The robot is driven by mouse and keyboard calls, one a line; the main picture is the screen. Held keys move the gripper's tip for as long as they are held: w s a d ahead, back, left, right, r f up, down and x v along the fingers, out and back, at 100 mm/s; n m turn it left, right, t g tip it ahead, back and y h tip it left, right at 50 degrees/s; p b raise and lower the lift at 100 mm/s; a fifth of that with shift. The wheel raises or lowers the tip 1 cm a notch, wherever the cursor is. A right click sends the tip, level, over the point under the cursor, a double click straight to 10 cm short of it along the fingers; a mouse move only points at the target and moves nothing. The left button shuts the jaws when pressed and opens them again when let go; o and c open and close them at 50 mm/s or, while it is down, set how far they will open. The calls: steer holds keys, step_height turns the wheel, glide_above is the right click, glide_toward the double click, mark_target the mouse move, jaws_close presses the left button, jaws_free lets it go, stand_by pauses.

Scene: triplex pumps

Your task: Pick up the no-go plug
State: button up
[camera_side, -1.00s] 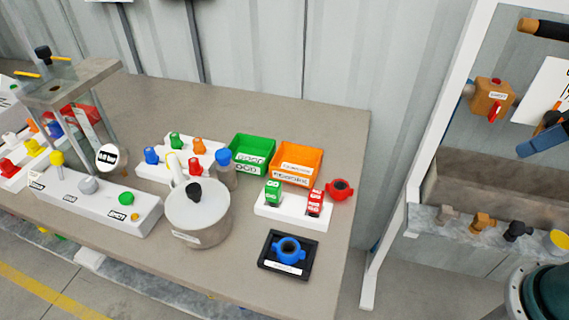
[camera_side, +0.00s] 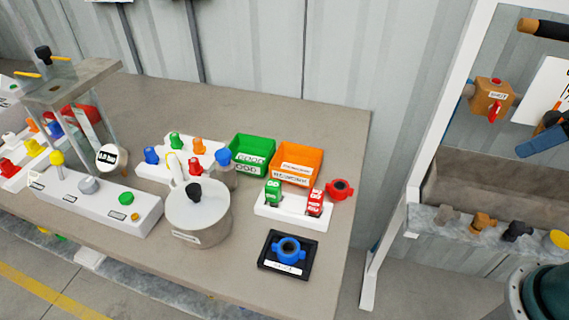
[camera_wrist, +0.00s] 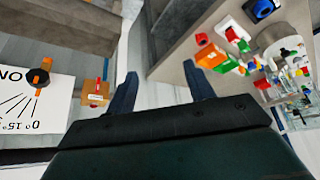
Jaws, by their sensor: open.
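A red plug (camera_side: 315,203) with white lettering too small to read for certain stands in a white holder (camera_side: 290,217); I take it to be the no-go plug. A green plug (camera_side: 273,193) stands at the left end of the same holder. In the wrist view the red plug (camera_wrist: 232,35) and green plug (camera_wrist: 243,46) show small, at upper right. My gripper (camera_wrist: 160,69) is open, with nothing between its fingers, and well away from the holder.
Behind the holder stand a green bin (camera_side: 252,153) and an orange bin (camera_side: 297,164). A red ring fitting (camera_side: 340,189) lies close by the red plug. A blue fitting (camera_side: 288,250) sits in a black tray in front. A silver pot (camera_side: 198,215) stands to the left.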

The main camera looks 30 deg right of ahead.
steer(key=n+g+y, duration=0.2)
steer(key=n+y, duration=0.1)
steer(key=n, duration=0.6)
glide_above(318, 194)
steer(key=s+d, duration=0.3)
steer(key=s, duration=0.1)
step_height(318, 194, down, 10)
steer(key=shift+w+d+r, duration=0.1)
steer(key=shift+w+r, duration=0.1)
steer(key=shift+x, duration=4.25)
steer(key=shift+s+f, duration=0.1)
steer(key=shift+f, duration=0.1)
steer(key=shift+x, duration=2.45)
